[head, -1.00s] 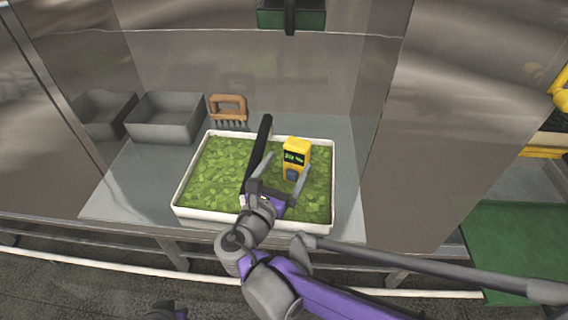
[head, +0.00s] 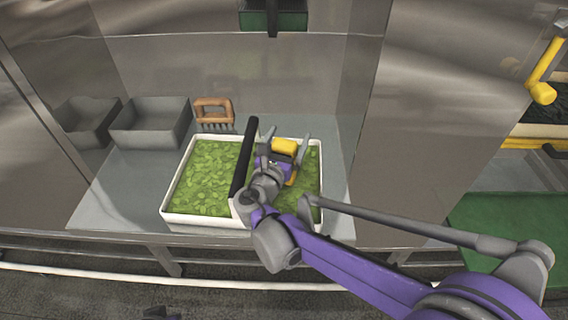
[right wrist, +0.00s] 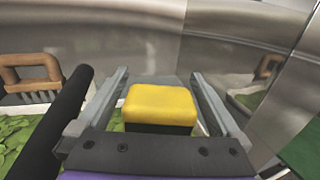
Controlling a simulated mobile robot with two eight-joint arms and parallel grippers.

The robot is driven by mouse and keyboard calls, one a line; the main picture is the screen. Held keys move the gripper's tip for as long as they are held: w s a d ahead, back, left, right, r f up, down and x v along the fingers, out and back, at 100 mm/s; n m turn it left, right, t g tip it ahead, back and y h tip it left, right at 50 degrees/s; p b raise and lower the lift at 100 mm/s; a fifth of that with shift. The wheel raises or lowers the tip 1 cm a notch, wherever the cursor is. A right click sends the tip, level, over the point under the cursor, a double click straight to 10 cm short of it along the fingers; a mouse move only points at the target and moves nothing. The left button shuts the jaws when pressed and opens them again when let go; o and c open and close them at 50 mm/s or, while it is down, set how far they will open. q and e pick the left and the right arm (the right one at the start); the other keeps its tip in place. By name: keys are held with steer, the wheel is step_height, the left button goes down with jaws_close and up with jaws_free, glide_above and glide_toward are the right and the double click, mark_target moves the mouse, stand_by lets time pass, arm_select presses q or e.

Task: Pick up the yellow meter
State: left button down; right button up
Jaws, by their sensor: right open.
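The yellow meter (head: 284,146) stands in the right part of a white tray (head: 176,216) filled with green leaves. My right gripper (head: 287,142) is open, with its fingers on either side of the meter in the head view. In the right wrist view the meter's yellow top (right wrist: 160,104) sits between the two open fingers (right wrist: 158,95), with a gap showing at both sides. The meter's dark lower part is mostly hidden by the gripper. I cannot tell whether the fingers touch it. My left gripper does not show clearly.
A brown-handled brush (head: 213,111) stands behind the tray. Two grey bins (head: 150,124) are at the left of the steel bench (head: 105,195). Steel walls enclose the back and right. A long black bar beside my right gripper reaches over the leaves.

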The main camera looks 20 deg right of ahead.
steer(key=shift+s, duration=0.1)
jaws_close()
stand_by(0.4)
steer(key=shift+r, duration=0.1)
